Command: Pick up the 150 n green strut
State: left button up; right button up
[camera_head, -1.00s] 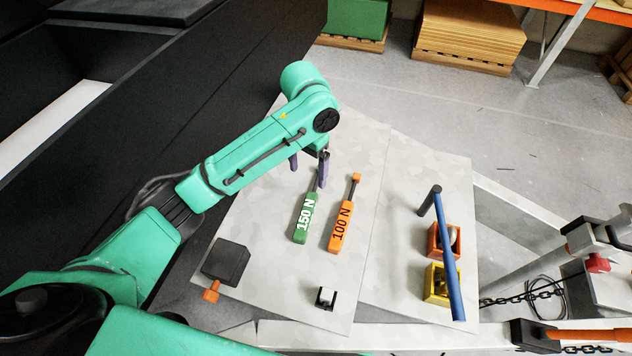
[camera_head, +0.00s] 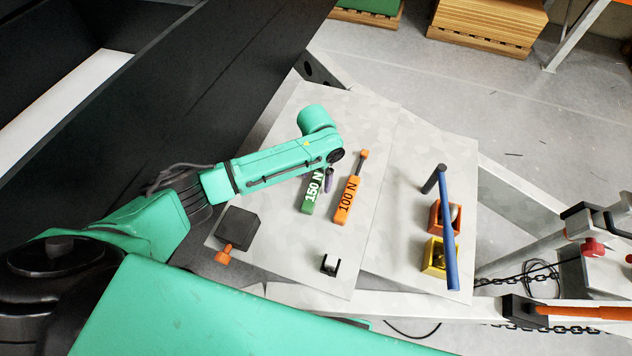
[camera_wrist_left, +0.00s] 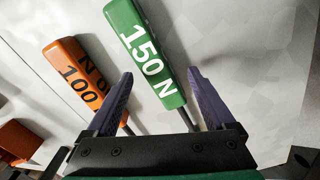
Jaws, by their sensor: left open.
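The green 150 N strut (camera_head: 309,204) lies on the grey board in the head view, its upper part hidden under my left arm. In the left wrist view the green strut (camera_wrist_left: 146,52) runs slantwise between the two purple fingers of my left gripper (camera_wrist_left: 160,74), its thin dark rod nearer the right finger. The left gripper is open and not closed on it. In the head view the left gripper (camera_head: 328,182) is over the strut, with one finger visible beside it. Whether the fingers touch it I cannot tell. My right gripper is not in view.
The orange 100 N strut (camera_head: 347,200) lies just right of the green one; it also shows in the left wrist view (camera_wrist_left: 78,70), close to the left finger. A black block (camera_head: 238,229), a small black bracket (camera_head: 330,264), a blue bar (camera_head: 448,230) and a yellow box (camera_head: 434,262) stand around.

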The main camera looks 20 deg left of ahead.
pick_arm(q)
grip_shut()
jog(key=shift+r, duration=0.1)
